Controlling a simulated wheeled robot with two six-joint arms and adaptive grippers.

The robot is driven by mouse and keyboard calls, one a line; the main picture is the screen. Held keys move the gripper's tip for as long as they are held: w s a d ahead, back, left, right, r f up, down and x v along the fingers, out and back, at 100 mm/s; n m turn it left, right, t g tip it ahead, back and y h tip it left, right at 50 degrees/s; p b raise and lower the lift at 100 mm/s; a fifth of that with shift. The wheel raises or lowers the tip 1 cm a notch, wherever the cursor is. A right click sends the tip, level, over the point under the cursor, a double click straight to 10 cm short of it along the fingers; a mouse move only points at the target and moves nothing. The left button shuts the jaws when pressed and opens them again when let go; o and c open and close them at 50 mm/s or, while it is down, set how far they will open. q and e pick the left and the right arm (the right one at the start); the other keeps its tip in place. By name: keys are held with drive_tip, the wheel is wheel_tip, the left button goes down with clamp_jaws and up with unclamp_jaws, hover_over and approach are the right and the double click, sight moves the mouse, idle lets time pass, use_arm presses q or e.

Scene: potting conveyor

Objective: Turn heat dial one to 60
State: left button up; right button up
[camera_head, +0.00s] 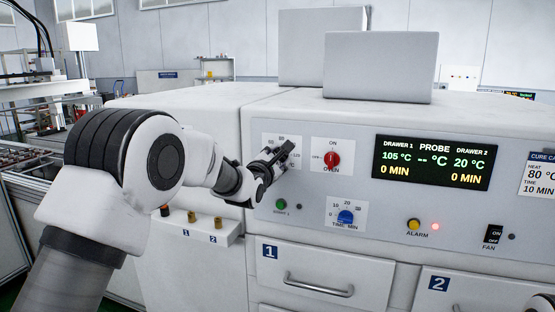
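My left arm reaches in from the left, and its dark gripper (284,152) is at the heat dial panel (269,138) on the upper left of the white oven front. The gripper covers the dial knob, so its pointer is hidden. The fingertips are too small and dark to tell whether they are closed on the knob. The display (433,162) reads 105 °C and 0 MIN for drawer 1, 20 °C and 0 MIN for drawer 2, and dashes for the probe. My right gripper is not in view.
Right of the heat dial is the red oven switch (332,160). Below are the blue time dial (346,217) and a green button (281,204). Farther right are the yellow alarm button (413,225) and fan switch (493,234). Drawer 1 (325,274) is shut below.

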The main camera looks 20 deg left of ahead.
use_arm(q)
drive_tip(key=shift+f, duration=0.4)
drive_tip(key=o, duration=1.1)
drive_tip(key=shift+o, duration=0.2)
drive_tip(key=shift+s+a+r, duration=0.1)
drive_tip(key=shift+r, duration=0.05)
drive_tip(key=shift+r, duration=0.1)
drive_tip(key=s, duration=1.2)
drive_tip(key=shift+a, duration=0.2)
